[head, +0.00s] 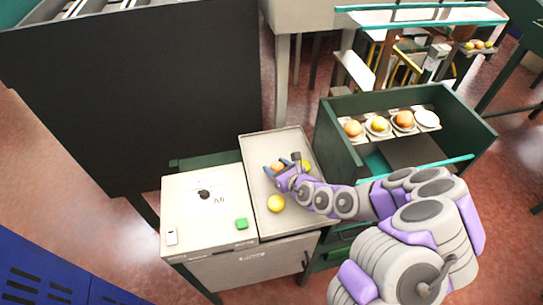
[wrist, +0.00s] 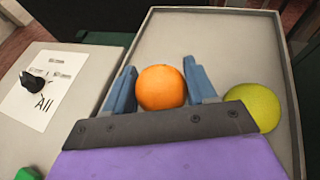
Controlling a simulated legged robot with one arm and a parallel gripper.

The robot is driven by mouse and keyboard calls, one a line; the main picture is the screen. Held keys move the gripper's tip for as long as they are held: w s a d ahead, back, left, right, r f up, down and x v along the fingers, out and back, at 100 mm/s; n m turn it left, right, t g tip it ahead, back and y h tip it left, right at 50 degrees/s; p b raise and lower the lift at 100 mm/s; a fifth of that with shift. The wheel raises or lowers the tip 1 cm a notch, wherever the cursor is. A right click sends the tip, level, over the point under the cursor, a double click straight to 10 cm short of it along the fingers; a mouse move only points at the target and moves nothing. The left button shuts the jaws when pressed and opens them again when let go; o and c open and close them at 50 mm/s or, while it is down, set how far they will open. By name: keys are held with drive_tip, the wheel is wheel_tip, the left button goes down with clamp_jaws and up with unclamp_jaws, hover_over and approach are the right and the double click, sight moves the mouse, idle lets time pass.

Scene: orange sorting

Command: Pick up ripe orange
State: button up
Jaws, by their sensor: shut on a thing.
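A ripe orange fruit (wrist: 160,88) sits between the two blue fingers of my gripper (wrist: 161,86) in the wrist view. The gripper is shut on it, over the grey tray (wrist: 240,35). In the head view my gripper (head: 279,168) is inside the tray (head: 291,141), and a little of the orange (head: 278,165) shows there. A yellow-green fruit (wrist: 256,106) lies just right of the gripper in the wrist view. A yellow fruit (head: 276,203) lies in the front part of the tray in the head view. I cannot tell whether the held orange touches the tray floor.
Left of the tray is a white control panel (head: 190,222) with a black knob (wrist: 33,80) and a green button (head: 242,223). A green crate (head: 345,165) at right holds several fruits on white plates (head: 427,119). A tall black panel (head: 130,90) stands behind left.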

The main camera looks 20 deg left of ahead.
drive_tip(key=shift+s+d+r+p, duration=0.15)
drive_tip(key=shift+s+d+p, duration=0.25)
drive_tip(key=shift+s+d, duration=0.85)
drive_tip(key=shift+s+d+r+p, duration=0.15)
drive_tip(key=shift+s+d+p, duration=0.25)
drive_tip(key=shift+s+d, duration=0.8)
